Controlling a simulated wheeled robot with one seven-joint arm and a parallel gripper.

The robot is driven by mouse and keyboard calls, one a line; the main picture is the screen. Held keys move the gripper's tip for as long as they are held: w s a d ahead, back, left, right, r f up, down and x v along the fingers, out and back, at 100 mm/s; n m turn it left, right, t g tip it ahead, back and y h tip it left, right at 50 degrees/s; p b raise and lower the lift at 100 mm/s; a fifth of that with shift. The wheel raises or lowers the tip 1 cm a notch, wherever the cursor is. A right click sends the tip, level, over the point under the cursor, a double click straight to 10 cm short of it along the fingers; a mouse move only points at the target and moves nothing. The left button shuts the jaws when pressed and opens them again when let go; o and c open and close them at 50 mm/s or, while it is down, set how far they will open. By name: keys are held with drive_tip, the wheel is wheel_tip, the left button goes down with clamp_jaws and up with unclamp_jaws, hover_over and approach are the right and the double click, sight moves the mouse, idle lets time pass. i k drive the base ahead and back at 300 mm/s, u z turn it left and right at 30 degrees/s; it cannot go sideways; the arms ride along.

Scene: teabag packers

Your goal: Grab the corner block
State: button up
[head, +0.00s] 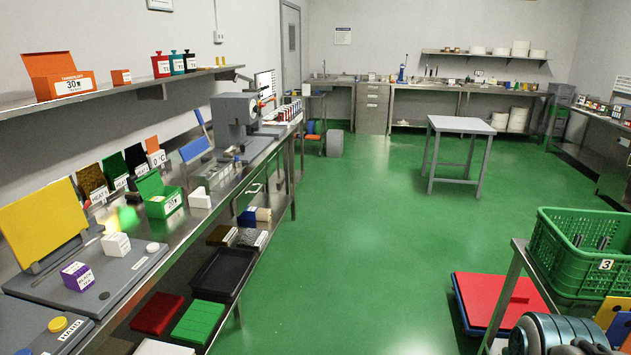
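A small white block (200,198) with an angled, stepped shape sits near the front edge of the steel workbench at the left, just right of an open green box (161,197). It may be the corner block, but it is too small to be sure. A white cube (116,246) and a purple-and-white box (77,276) stand on grey boards closer to me. My gripper cannot be made out.
The steel workbench (172,240) runs along the left wall under a shelf (115,90). A grey machine (234,122) stands farther along it. A green crate (583,252) and red board (500,300) are at the right. The green floor between is clear up to a small table (460,125).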

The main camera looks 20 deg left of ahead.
sight(199, 199)
drive_tip(key=u, duration=0.2)
drive_tip(key=i, duration=1.5)
drive_tip(key=u, duration=0.85)
drive_tip(key=i, duration=1.75)
drive_tip(key=u, duration=0.85)
drive_tip(key=i, duration=0.8)
drive_tip(key=u, duration=0.2)
